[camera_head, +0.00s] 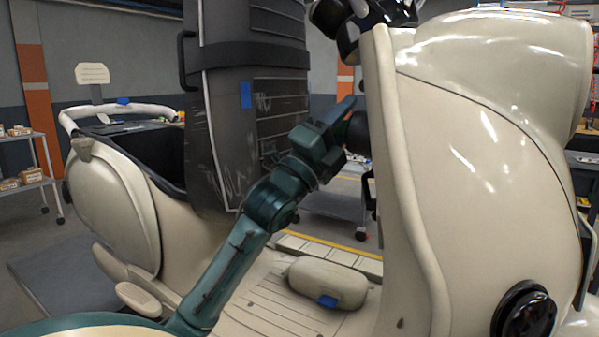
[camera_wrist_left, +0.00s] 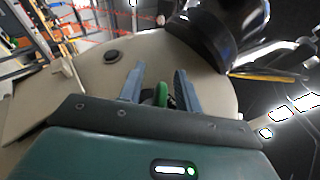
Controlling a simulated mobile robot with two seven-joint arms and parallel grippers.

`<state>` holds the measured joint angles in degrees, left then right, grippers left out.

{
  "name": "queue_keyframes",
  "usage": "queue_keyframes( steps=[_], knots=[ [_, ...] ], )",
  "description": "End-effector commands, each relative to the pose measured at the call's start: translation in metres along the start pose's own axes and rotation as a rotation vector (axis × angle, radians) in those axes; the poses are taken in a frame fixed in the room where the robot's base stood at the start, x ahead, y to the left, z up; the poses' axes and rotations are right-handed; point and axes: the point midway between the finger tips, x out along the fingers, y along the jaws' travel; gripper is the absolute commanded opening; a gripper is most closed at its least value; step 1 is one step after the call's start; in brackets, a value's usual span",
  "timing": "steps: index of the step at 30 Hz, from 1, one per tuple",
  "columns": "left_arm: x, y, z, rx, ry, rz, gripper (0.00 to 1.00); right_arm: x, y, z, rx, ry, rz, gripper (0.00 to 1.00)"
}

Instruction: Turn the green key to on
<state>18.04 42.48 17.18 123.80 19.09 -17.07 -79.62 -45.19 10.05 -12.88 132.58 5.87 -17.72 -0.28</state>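The green key (camera_wrist_left: 161,95) shows in the left wrist view, in front of a dark round part on the cream panel. My left gripper (camera_wrist_left: 157,78) has its two blue-grey fingers apart, one on each side of the key. Narrow gaps seem to separate the key from the fingers, so it does not look clamped. In the head view my left gripper (camera_head: 346,118) reaches the inner side of the cream scooter's front shield (camera_head: 395,180), below the handlebar. The key is hidden there. My right gripper is in neither view.
The scooter's dark seat or case (camera_head: 222,130) stands upright close behind my left arm. The handlebar parts (camera_head: 350,25) are just above the gripper. A floorboard (camera_head: 260,310) with a cream hump (camera_head: 328,280) lies below. A shelf cart (camera_head: 30,175) stands at far left.

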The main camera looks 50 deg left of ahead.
Motion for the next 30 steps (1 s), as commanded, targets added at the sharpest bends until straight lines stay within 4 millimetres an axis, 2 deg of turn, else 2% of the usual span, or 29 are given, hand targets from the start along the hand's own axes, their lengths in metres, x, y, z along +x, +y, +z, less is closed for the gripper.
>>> queue_keyframes(
  steps=[6,18,24,30],
  knots=[
    [-0.044,0.004,-0.001,0.002,0.001,0.005,0.34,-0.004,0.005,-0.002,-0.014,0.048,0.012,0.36],
    [-0.11,0.003,-0.001,0.002,0.002,0.004,0.34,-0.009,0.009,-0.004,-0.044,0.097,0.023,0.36],
    [-0.128,0.001,0.0,-0.001,0.0,0.002,0.34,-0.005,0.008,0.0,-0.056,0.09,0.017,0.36],
    [-0.132,0.0,0.0,0.001,0.001,-0.001,0.34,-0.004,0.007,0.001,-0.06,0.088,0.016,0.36]
  ],
)
